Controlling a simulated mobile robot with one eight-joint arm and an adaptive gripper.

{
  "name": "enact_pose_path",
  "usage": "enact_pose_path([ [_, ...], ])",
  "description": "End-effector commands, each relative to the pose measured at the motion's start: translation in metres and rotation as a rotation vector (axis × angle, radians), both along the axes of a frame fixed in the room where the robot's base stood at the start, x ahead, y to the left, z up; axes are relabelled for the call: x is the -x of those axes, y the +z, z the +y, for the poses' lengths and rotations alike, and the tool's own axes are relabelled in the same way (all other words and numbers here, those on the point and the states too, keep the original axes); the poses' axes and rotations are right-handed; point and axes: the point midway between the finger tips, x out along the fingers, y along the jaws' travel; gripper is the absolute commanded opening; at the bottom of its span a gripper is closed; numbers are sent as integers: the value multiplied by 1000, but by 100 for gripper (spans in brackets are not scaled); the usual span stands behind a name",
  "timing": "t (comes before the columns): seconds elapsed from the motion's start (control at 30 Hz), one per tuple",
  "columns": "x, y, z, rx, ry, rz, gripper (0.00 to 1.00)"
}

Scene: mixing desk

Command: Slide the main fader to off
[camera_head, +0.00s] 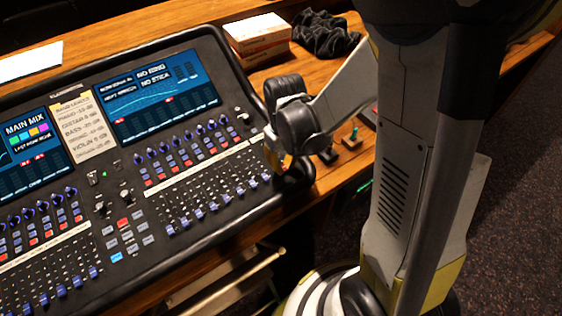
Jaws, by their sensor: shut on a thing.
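The mixing desk (150,262) fills the left and middle of the head view, with its front edge facing the lower right. My arm reaches in from the right, and my gripper (274,160) is low at the desk's right end, by the end of the right fader bank (208,190). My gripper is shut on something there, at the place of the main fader. The fader's cap is hidden by the fingers and wrist, so its position along the slot cannot be seen. Several blue-capped faders stand in a row just left of the gripper.
Two lit screens (168,92) and a paper note (84,127) are on the desk's upper part. A cardboard box (258,38) and a black crumpled thing (324,36) lie behind. Small levers (350,138) stand right of my gripper. An open drawer (225,285) is below.

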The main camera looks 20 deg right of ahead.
Motion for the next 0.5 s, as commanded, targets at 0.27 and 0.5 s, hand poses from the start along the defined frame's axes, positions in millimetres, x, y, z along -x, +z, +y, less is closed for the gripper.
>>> enact_pose_path([
  [0.27,2,0,0,1,0,4,35],
  [0.5,1,3,0,1,0,3,35],
])
